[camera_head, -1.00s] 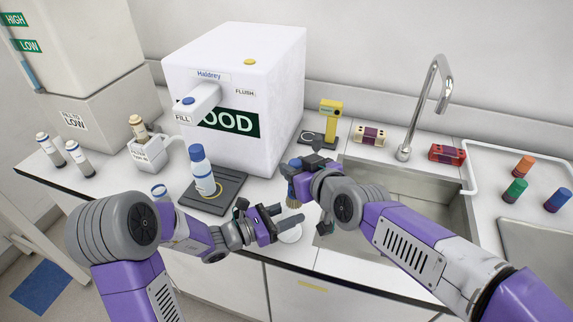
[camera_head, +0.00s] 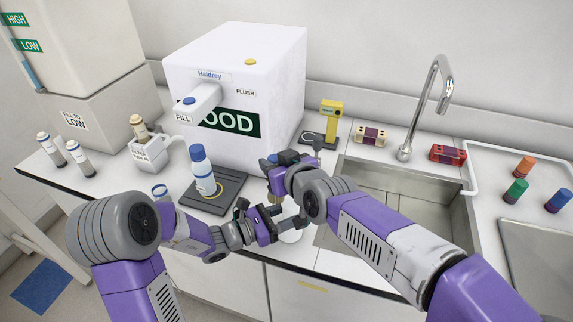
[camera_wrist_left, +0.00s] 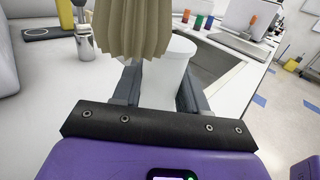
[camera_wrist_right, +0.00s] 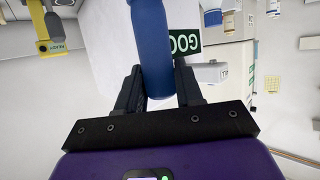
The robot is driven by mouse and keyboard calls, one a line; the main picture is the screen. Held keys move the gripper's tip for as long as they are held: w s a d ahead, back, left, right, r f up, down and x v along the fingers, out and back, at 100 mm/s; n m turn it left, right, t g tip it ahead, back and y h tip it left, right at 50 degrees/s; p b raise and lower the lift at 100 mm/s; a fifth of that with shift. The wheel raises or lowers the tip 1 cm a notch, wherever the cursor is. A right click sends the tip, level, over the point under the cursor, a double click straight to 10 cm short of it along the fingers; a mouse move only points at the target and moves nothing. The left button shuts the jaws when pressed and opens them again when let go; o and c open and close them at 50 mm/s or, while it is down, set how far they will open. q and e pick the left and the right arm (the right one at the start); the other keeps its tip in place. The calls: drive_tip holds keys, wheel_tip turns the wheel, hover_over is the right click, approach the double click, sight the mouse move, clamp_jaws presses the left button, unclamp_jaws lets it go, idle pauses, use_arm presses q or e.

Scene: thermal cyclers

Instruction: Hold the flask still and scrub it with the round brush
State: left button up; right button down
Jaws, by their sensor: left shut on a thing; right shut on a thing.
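The white flask (camera_wrist_left: 168,75) is between the fingers of my left gripper (camera_wrist_left: 155,85), which is shut on it. In the head view the flask (camera_head: 291,236) is mostly hidden behind my left gripper (camera_head: 280,222) at the counter's front edge. My right gripper (camera_wrist_right: 158,85) is shut on the blue handle of the round brush (camera_wrist_right: 153,40). In the head view my right gripper (camera_head: 282,172) is above and behind the left one. The brush's tan bristles (camera_wrist_left: 132,30) hang just above the flask in the left wrist view; contact cannot be told.
The sink (camera_head: 400,205) and tap (camera_head: 435,95) are at right. A blue-capped bottle (camera_head: 202,170) stands on a dark pad (camera_head: 230,190) at left. Behind are the big white water unit (camera_head: 265,65) and a yellow device (camera_head: 330,115). Both arms are close together over the counter.

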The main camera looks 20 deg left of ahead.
drive_tip(key=shift+d+r, duration=0.15)
drive_tip(key=shift+r, duration=3.9)
use_arm(q)
drive_tip(key=o, duration=1.1)
drive_tip(key=shift+o, duration=0.2)
drive_tip(key=v, duration=1.1)
drive_tip(key=shift+s+a, duration=0.35)
